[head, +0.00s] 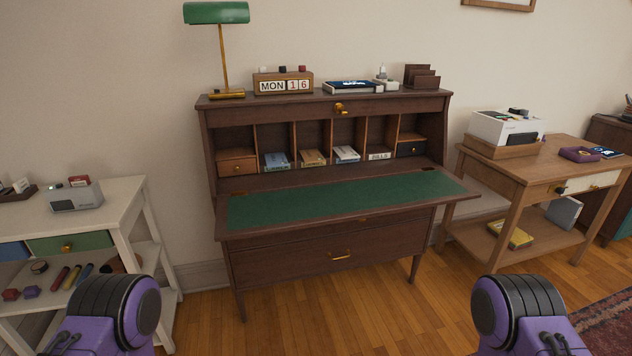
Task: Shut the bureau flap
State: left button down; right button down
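The dark wood bureau (322,240) stands against the wall in the middle of the head view. Its flap (340,203) is folded down flat, with a green writing surface facing up and nothing lying on it. Behind the flap the pigeonholes show, holding several small booklets (313,158), a card marked BILLS (379,156) and small drawers (237,165). A brass knob (340,108) sits on the upper front of the bureau. Only parts of my two purple and black arms show at the bottom left and right. Neither gripper is in view, and both arms are apart from the flap.
A green lamp (223,50), a calendar block (284,83) and a letter rack (422,77) stand on the bureau top. A white shelf unit (136,202) stands left, and a wooden side table (512,165) right. The floor (380,310) before the bureau looks clear.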

aim_at(242, 213)
jog(key=k, duration=0.65)
jog(key=u, duration=0.6)
jog(key=i, duration=1.5)
jog(key=z, duration=0.25)
